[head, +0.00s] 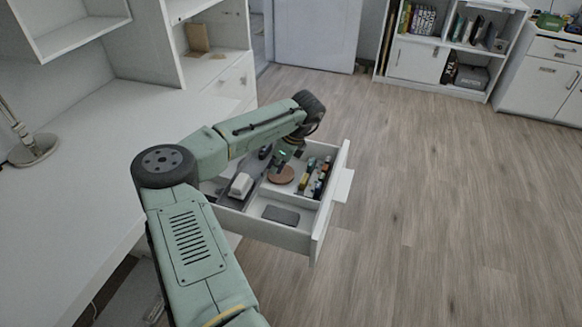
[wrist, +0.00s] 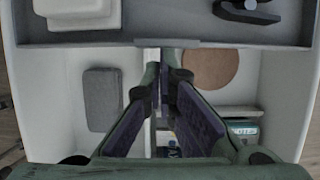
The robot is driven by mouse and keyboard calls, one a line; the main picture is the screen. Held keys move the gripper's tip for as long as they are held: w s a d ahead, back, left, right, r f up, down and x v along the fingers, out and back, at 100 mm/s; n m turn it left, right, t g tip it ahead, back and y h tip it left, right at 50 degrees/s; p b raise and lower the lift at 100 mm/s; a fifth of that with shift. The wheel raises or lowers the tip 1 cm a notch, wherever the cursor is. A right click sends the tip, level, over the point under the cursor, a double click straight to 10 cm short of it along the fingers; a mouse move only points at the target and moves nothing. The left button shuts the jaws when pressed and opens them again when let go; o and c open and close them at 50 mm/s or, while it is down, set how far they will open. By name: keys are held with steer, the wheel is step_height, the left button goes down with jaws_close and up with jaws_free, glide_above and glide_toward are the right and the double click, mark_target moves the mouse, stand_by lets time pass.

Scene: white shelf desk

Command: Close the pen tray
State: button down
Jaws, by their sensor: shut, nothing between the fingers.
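The pen tray appears to be the dark grey tray (head: 226,200) across the back of the open drawer (head: 265,230). In the wrist view the tray (wrist: 110,38) crosses the top, with a small raised lip at mid-edge. It carries a white block (head: 241,185) and a black object (wrist: 245,12). My gripper (head: 280,165) points down into the drawer. In the wrist view my gripper (wrist: 166,80) is shut and empty, its fingertips over a white divider just in front of the tray's lip. I cannot tell whether they touch the tray.
Below the tray, the drawer holds a grey flat pad (head: 281,215), a brown round disc (head: 281,175) and several small coloured items (head: 315,178) in compartments. The white desk (head: 90,150) with a lamp (head: 34,148) is at left. The floor (head: 430,200) at right is clear.

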steer(key=w+a+p, duration=0.1)
steer(key=w+a, duration=0.1)
steer(key=a, duration=0.6)
steer(key=w+a+p, duration=0.1)
steer(key=w+a, duration=0.2)
steer(key=a, duration=0.5)
steer(key=shift+w+a+p, duration=0.15)
steer(key=shift+a+p, duration=0.05)
steer(key=shift+p, duration=0.1)
steer(key=shift+d, duration=0.1)
